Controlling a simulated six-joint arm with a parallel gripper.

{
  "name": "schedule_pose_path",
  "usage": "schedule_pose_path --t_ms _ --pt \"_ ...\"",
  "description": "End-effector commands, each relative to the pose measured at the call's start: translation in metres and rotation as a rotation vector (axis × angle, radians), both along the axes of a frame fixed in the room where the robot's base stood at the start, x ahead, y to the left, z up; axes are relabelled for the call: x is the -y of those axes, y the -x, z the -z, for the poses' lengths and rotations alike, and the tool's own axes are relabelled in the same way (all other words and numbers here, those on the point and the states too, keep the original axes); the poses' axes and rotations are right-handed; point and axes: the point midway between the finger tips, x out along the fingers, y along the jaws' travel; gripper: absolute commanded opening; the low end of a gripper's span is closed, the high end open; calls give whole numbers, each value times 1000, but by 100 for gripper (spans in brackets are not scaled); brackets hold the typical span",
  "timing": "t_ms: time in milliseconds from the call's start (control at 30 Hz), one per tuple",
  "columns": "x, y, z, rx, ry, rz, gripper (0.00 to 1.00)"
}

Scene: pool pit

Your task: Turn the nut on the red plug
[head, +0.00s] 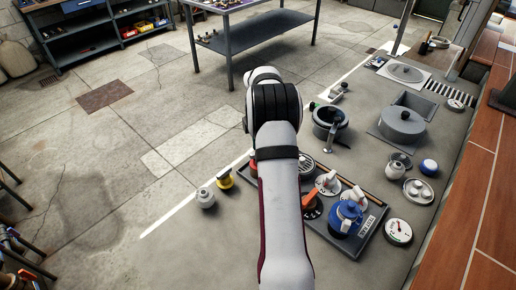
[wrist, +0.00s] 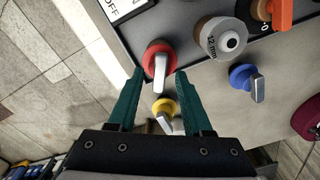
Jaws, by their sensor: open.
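The red plug (wrist: 153,53) is a round red disc near the front edge of a grey panel in the wrist view. A pale grey bar-shaped piece (wrist: 160,71), which looks like its nut, stands up from it and points toward my gripper. My gripper (wrist: 160,73) is open, with its two teal fingertips to the left and right of this bar. They look apart from it, but I cannot tell how deep they reach. In the head view my arm hides the gripper and most of the red plug.
A yellow plug (wrist: 163,104) lies between my fingers, nearer the palm. A blue plug (wrist: 241,74), a fitting marked 12 mm (wrist: 208,46) and an orange handle (wrist: 281,14) are to the right. In the head view, open floor (head: 120,200) lies left of the white line.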

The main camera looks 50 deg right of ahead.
Motion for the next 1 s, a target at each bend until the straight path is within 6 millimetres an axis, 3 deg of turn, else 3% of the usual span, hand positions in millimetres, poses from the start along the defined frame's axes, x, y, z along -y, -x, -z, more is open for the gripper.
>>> schedule_pose_path --t_ms 333,600,1000 --pt "0 0 5 1 0 0 48" --pt "0 0 5 1 0 0 0" --pt "0 0 5 1 1 14 0"
